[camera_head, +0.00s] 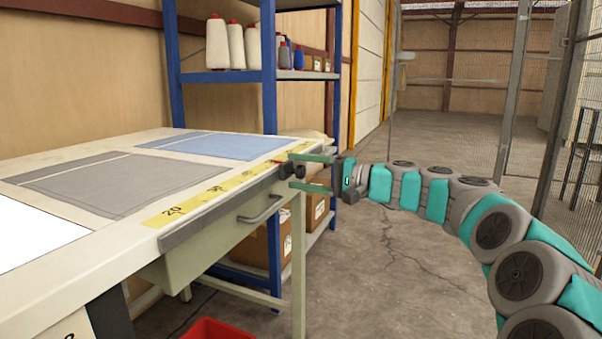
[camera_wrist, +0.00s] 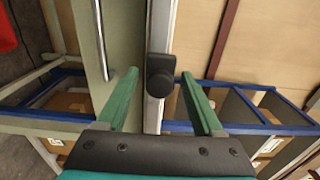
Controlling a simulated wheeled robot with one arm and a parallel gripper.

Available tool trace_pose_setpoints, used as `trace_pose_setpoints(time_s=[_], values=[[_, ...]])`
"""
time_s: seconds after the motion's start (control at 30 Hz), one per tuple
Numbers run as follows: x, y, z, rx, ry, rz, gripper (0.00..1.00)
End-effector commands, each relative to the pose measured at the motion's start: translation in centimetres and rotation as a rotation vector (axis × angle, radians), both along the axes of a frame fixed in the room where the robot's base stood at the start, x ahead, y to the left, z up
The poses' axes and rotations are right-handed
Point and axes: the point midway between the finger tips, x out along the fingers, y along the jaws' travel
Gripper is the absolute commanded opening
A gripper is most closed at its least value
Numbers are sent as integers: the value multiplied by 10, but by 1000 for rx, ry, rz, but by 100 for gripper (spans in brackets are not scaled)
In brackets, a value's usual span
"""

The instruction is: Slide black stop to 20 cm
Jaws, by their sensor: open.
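The black stop (camera_head: 286,170) sits near the far right end of the grey metal rail (camera_head: 215,213) along the table's edge. In the wrist view its round black knob (camera_wrist: 160,76) lies between the green fingers. My gripper (camera_head: 293,171) is open, with one finger above and one below the stop in the head view. In the wrist view my gripper (camera_wrist: 159,74) has a gap on both sides of the knob. A yellow scale (camera_head: 215,189) runs along the table edge; its 20 mark (camera_head: 172,211) is at the near end, well left of the stop.
Grey cloth (camera_head: 90,182) and blue cloth (camera_head: 195,147) lie on the table. A drawer handle (camera_head: 260,209) sticks out below the rail. A blue shelf (camera_head: 268,100) with thread cones and boxes stands behind. A red bin (camera_head: 215,329) is on the floor.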

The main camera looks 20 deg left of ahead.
Motion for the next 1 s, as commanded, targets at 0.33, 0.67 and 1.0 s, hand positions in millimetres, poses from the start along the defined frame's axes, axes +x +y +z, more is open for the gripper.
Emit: trace_pose_setpoints(time_s=[0.33,0.67,1.0], values=[[0,0,0,-1,0,0,35],[0,0,-1,-2,0,1,0],[0,0,-1,-3,0,1,0]])
